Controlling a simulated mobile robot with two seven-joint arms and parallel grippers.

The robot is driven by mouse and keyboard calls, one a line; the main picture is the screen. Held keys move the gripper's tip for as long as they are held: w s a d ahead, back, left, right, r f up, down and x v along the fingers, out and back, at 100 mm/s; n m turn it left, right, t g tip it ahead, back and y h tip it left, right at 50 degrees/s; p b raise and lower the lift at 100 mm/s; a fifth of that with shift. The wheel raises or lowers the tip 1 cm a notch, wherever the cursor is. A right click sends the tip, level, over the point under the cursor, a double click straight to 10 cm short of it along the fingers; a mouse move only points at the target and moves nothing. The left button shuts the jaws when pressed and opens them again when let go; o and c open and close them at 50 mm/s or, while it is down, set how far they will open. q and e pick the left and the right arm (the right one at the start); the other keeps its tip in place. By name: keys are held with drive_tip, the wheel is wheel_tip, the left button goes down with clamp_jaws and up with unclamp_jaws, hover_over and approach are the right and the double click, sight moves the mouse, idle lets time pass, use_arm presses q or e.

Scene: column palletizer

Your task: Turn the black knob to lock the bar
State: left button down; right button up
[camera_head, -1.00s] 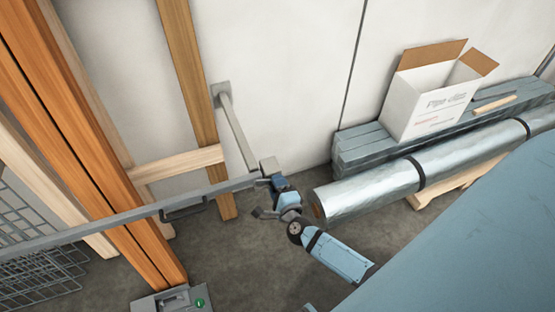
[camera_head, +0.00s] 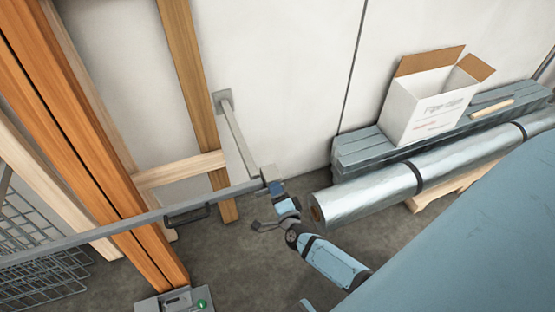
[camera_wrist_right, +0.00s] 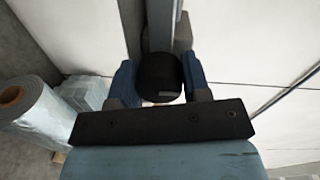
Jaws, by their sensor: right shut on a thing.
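The grey bar (camera_head: 120,232) runs across the head view from the left edge to a grey end block (camera_head: 270,174). A grey arm (camera_head: 238,135) joins that block to a plate on the wall. My right gripper (camera_head: 278,188) is at the end block in the head view. In the right wrist view the black knob (camera_wrist_right: 164,78) sits between the blue fingers of my right gripper (camera_wrist_right: 160,82), which is shut on it. The gripper hides the knob in the head view. My left gripper is not in view.
Orange posts (camera_head: 95,140) and a wire mesh (camera_head: 40,245) stand at the left. A wrapped roll (camera_head: 370,200) lies right of my arm, by grey boards with an open white box (camera_head: 430,105). A grey box with a green button (camera_head: 202,304) is at the bottom.

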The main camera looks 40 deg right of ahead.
drive_tip(key=o, duration=1.3)
drive_tip(key=v, duration=0.7)
drive_tip(key=shift+s+a, duration=0.1)
drive_tip(key=shift+s, duration=0.15)
